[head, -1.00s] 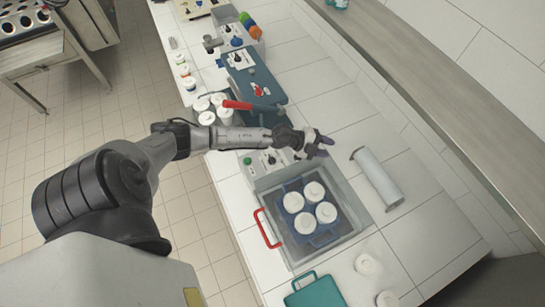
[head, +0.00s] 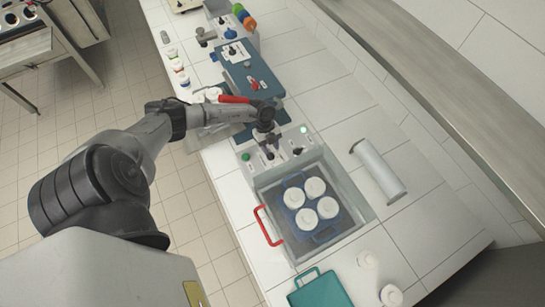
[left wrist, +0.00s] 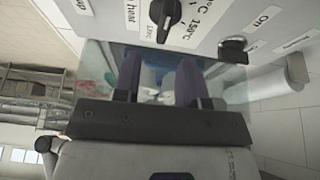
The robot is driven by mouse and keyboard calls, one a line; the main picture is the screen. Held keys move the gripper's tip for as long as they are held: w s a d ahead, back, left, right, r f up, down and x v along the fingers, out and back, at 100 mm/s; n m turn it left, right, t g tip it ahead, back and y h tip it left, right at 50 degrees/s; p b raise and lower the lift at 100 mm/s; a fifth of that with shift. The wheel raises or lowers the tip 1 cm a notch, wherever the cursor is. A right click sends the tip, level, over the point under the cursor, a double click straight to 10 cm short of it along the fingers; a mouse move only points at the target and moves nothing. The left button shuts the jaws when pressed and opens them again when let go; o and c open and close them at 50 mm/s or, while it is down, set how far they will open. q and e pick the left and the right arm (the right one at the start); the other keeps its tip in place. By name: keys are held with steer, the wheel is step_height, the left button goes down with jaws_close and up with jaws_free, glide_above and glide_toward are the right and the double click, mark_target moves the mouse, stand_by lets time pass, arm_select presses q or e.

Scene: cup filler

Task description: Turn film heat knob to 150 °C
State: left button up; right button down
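The film heat knob (left wrist: 167,12) is black with a pale pointer line. It shows at the top of the left wrist view on a grey control panel (left wrist: 92,20), beside a 150 °C label (left wrist: 195,30). Its exact setting is hard to tell. My left gripper (left wrist: 158,65) is open, its two purple fingers apart with nothing between them; the knob appears just beyond their tips, and I see no contact. In the head view my left gripper (head: 268,149) hangs over the panel (head: 285,160) at the sealing tank's far end, partly hiding it. My right gripper is out of view.
A second dark knob (left wrist: 233,48) by an "On" label is right of the heat knob. The tank holds a blue tray (head: 324,229) with several white-lidded cups. A white roll (head: 379,171) lies to the right; a blue-lidded machine (head: 250,72) stands behind.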

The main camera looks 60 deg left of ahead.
mark_target(273, 157)
arm_select(q)
steer(key=b+x, duration=0.3)
steer(key=x, duration=0.2)
steer(key=shift+d+f, duration=0.1)
jaws_close()
